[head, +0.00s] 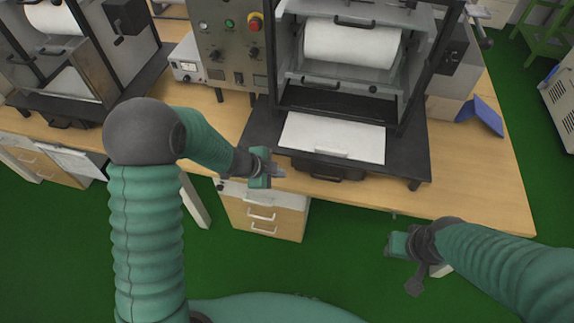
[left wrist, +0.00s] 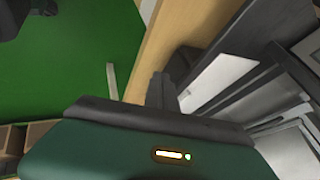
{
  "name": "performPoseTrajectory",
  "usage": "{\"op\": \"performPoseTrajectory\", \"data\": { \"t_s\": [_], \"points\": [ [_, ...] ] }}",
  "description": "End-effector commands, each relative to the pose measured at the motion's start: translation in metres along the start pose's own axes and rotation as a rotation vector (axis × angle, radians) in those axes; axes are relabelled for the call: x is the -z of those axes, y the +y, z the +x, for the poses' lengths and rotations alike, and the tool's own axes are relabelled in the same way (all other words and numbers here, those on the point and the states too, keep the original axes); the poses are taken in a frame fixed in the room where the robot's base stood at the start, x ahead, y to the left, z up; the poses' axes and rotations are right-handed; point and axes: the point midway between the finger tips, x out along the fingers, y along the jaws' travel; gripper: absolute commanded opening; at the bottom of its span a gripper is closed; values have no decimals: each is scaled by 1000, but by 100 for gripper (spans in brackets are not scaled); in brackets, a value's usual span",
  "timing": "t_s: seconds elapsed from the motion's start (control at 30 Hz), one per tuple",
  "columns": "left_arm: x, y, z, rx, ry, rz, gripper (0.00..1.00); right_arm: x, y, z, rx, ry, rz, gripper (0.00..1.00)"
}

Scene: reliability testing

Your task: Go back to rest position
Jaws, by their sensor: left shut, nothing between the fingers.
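My left gripper (head: 277,171) is shut and empty. In the head view it is at the front edge of the wooden table (head: 473,196), close to the black base of the middle machine. Its shut fingers also show in the left wrist view (left wrist: 161,90), over the table edge. My right gripper (head: 396,246) is at the lower right, in front of the table and over the green floor. Its fingers are too small and turned away to tell whether they are open.
The middle machine (head: 352,80) holds a white roll, with a white panel (head: 331,137) at its front. Another machine (head: 62,60) stands at the left. A drawer unit (head: 262,213) is under the table. A blue object (head: 483,116) lies at the right. Green floor (head: 352,236) is open in front.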

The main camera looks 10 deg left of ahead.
Motion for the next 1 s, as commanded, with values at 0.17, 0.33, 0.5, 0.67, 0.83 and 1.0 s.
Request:
{"op": "performPoseTrajectory", "data": {
  "t_s": [0.17, 0.33, 0.5, 0.67, 0.83, 1.0],
  "points": [
    [-1, -1, -3, 3, -5, -9, 0, 0, 0, 0, 0, -1, 0, 38],
    [-14, -14, -38, 108, -143, -236, 0, 0, 0, 0, 0, -1, 0, 38],
    [-38, 27, -114, 212, -377, -768, 0, 0, 0, 0, 0, -1, 0, 38],
    [-30, 101, -157, 173, -486, -1204, 0, 0, 0, 0, 0, -1, 0, 38],
    [-18, 134, -168, 123, -512, -1384, 0, 0, 0, 0, 0, -1, 0, 38],
    [-18, 135, -168, 122, -513, -1386, 0, 0, 0, 0, 0, -1, 0, 38]
  ]
}}
